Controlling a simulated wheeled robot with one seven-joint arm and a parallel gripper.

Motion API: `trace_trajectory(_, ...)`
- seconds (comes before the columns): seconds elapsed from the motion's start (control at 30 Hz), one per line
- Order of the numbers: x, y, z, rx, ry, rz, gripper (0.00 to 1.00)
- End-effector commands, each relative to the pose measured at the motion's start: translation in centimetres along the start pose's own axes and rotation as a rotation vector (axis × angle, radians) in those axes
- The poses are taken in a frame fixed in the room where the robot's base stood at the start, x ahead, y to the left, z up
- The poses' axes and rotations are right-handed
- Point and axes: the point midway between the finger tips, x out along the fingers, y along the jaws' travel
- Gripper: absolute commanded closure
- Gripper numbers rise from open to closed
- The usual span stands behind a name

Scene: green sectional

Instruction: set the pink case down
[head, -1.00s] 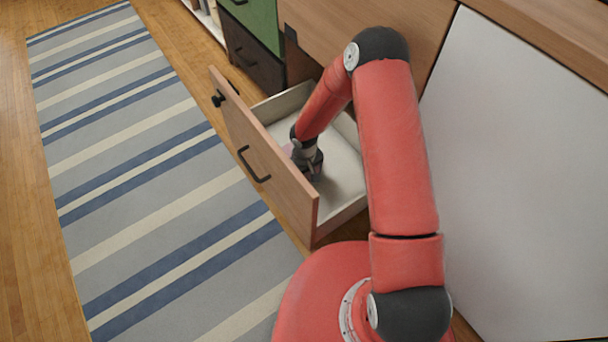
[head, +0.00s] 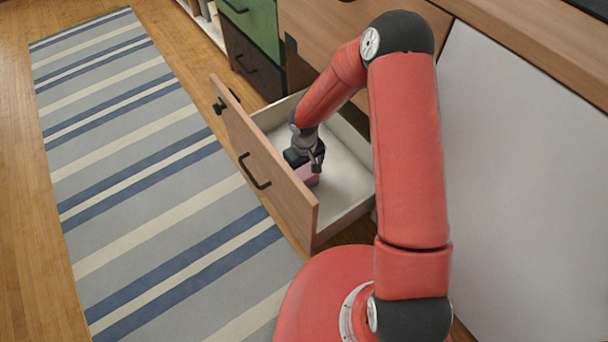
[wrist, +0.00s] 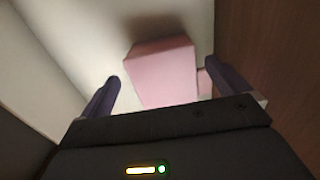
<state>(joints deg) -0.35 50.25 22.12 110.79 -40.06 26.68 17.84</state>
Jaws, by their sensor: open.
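The pink case (head: 307,175) lies on the floor of the open drawer (head: 343,183), close to the inside of its front panel. In the wrist view the pink case (wrist: 162,72) shows as a box between and beyond the two dark fingers, with a gap on either side. My gripper (head: 313,164) is above the case inside the drawer, open and holding nothing. It also shows in the wrist view (wrist: 165,88). A small pink piece (wrist: 205,83) shows beside the box near the right finger; I cannot tell whether it is part of the case.
The wooden drawer front (head: 262,165) with a black handle stands at the left of the drawer. A striped rug (head: 150,150) covers the floor. A wooden cabinet (head: 330,30) rises behind the drawer, and a white panel (head: 520,170) stands at the right.

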Motion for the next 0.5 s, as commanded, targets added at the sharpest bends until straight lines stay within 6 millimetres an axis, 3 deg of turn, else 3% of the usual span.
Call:
trace_trajectory(0.03,-1.2,0.1,0.0,0.0,0.002,0.002,0.0)
trace_trajectory(0.2,-3.4,0.1,0.0,0.0,0.001,0.001,0.0)
trace_trajectory(0.5,-4.1,0.0,0.0,-0.001,-0.001,0.0,0.0)
